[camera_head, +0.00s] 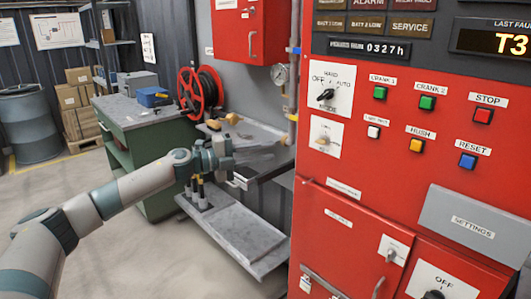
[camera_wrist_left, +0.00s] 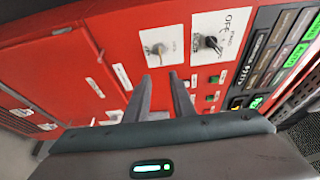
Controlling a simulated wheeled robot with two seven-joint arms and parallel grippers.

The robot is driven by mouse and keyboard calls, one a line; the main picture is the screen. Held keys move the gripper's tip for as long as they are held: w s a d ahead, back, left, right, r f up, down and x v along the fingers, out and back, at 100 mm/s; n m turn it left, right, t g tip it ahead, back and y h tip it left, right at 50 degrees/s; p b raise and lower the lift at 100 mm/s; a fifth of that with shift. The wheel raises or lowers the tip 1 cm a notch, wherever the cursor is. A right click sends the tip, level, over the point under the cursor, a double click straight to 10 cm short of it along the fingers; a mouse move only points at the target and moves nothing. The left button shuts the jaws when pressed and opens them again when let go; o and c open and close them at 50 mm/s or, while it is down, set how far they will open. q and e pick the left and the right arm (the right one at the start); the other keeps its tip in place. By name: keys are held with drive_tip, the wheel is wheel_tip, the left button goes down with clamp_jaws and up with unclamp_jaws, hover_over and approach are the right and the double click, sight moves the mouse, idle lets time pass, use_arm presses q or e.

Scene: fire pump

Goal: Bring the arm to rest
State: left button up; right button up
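My left arm (camera_head: 128,190) reaches in from the left in the head view, stretched out above the floor. Its left gripper (camera_head: 238,180) is in front of the grey shelf and left of the red pump panel (camera_head: 345,215). In the left wrist view the two fingers of this gripper (camera_wrist_left: 161,82) stand apart with nothing between them. They point at the red panel, below its switch with a pale knob (camera_wrist_left: 157,47) and its black mode switch (camera_wrist_left: 210,42). The fingers look apart from the panel. My right arm and gripper are not in view.
A green workbench (camera_head: 150,125) with a blue box (camera_head: 152,97) stands behind the arm. A red hose reel (camera_head: 200,92) is at the back. A grey lower shelf (camera_head: 240,232) lies beside the panel. A drum (camera_head: 30,125) stands far left. The floor at left is clear.

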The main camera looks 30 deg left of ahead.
use_arm(q)
drive_tip(key=shift+f, duration=0.1)
wheel_tip(320, 180, down, 23)
drive_tip(key=w+d+n+t+y, duration=0.2)
drive_tip(key=w+n+y, duration=0.15)
drive_tip(key=n, duration=0.45)
drive_tip(key=s+d+f+n+g+y, duration=0.1)
drive_tip(key=s+f+n+y, duration=0.4)
drive_tip(key=f, duration=1)
drive_tip(key=s+d+f+n+g, duration=0.1)
drive_tip(key=s+f+n, duration=0.2)
drive_tip(key=s+f, duration=0.75)
drive_tip(key=s+d+f+n+g+y, duration=0.1)
drive_tip(key=s+d+f+n+g, duration=0.1)
drive_tip(key=s+f, duration=0.9)
drive_tip(key=s+d+f+n+g+y, duration=0.25)
drive_tip(key=s+f, duration=0.55)
drive_tip(key=f, duration=0.6)
drive_tip(key=s+d+f+n+g, duration=0.1)
drive_tip(key=s+d+f, duration=0.1)
drive_tip(key=s, duration=0.7)
drive_tip(key=s+d+f+n+g, duration=0.1)
drive_tip(key=s+d+f+g, duration=0.1)
drive_tip(key=s+f, duration=0.3)
drive_tip(key=s+d+f+n+g, duration=0.1)
drive_tip(key=s+d+f, duration=0.2)
drive_tip(key=s, duration=1)
drive_tip(key=shift+s+d+f+g+h, duration=0.2)
drive_tip(key=shift+d+f+g+h, duration=0.2)
drive_tip(key=shift+d, duration=0.1)
